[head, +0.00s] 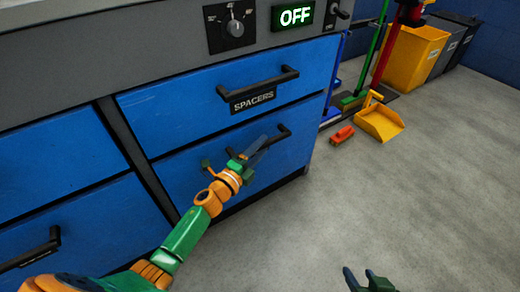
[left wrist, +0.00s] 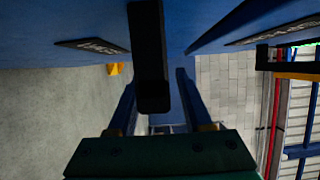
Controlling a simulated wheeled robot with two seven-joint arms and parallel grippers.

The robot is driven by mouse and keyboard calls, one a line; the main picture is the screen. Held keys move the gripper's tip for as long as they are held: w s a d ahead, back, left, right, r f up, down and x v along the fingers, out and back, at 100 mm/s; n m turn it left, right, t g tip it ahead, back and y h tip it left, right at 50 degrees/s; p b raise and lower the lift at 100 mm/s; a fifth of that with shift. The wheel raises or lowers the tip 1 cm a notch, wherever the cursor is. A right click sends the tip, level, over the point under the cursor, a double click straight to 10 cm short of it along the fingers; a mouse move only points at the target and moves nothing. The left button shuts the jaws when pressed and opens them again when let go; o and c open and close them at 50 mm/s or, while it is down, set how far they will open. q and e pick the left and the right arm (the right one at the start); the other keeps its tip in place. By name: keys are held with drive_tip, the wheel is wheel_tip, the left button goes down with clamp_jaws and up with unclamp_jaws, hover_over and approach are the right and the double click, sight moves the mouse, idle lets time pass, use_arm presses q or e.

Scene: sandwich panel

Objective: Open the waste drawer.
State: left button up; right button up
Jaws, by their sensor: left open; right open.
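The lower blue drawer (head: 190,168), under the drawer labelled SPACERS, looks shut. Its black handle (head: 284,131) shows at its right end, the rest hidden behind my left gripper (head: 262,148). The handle also shows in the left wrist view (left wrist: 149,60), reaching down between my two spread fingers, with a gap visible on each side. My left gripper is open around the handle. A dark label (left wrist: 90,46) on a blue front shows in that view, too skewed to read surely. My right gripper (head: 368,280) is open and empty, low over the floor.
The SPACERS drawer (head: 155,108) with its own handle (head: 258,84) is just above. More blue drawers stand at left. A red object (head: 342,135), a yellow dustpan (head: 381,122) and yellow bin (head: 412,55) stand beyond the cabinet. The floor at right is clear.

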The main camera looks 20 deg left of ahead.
use_arm(q)
clamp_jaws()
idle(1.4)
